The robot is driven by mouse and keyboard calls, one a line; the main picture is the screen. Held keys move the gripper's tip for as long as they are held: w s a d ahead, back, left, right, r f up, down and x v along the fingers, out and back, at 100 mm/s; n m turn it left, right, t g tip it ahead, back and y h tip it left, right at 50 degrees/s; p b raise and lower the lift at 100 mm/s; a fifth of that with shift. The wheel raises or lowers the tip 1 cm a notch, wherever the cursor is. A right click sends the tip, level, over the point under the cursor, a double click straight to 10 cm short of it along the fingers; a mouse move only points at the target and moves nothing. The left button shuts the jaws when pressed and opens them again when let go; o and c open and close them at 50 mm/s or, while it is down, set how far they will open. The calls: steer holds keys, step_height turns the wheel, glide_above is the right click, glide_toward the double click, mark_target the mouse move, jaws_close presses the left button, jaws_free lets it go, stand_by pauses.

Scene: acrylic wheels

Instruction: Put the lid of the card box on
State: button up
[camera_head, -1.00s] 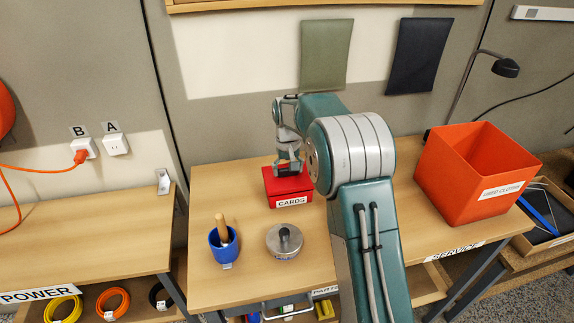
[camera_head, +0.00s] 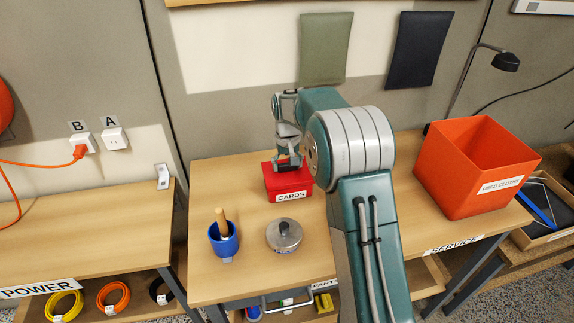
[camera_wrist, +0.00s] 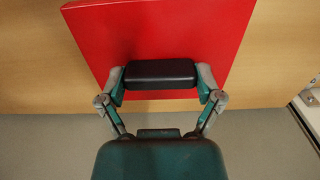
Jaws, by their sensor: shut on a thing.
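The red card box (camera_head: 291,195) with its CARDS label stands on the wooden bench. Its red lid (camera_head: 272,174) is over the top of the box and looks in line with it. Whether it is fully seated or a thin gap is left, I cannot tell. My gripper (camera_head: 288,165) points down at the lid and is shut on it. In the wrist view, the lid (camera_wrist: 205,22) fills the upper middle as a flat red panel, and my gripper (camera_wrist: 160,76) is against it.
A blue cup (camera_head: 224,242) with a wooden-handled tool and a round metal object with a knob (camera_head: 284,235) stand in front of the box. An orange used-cloths bin (camera_head: 465,175) stands at the right. My arm covers the bench's middle right. Bench left of the box is clear.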

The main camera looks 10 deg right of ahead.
steer(key=shift+f, duration=0.95)
stand_by(0.6)
steer(key=o, duration=1)
step_height(320, 180, up, 12)
steer(key=shift+w+f, duration=0.1)
steer(key=shift+f, duration=0.1)
steer(key=shift+r, duration=0.15)
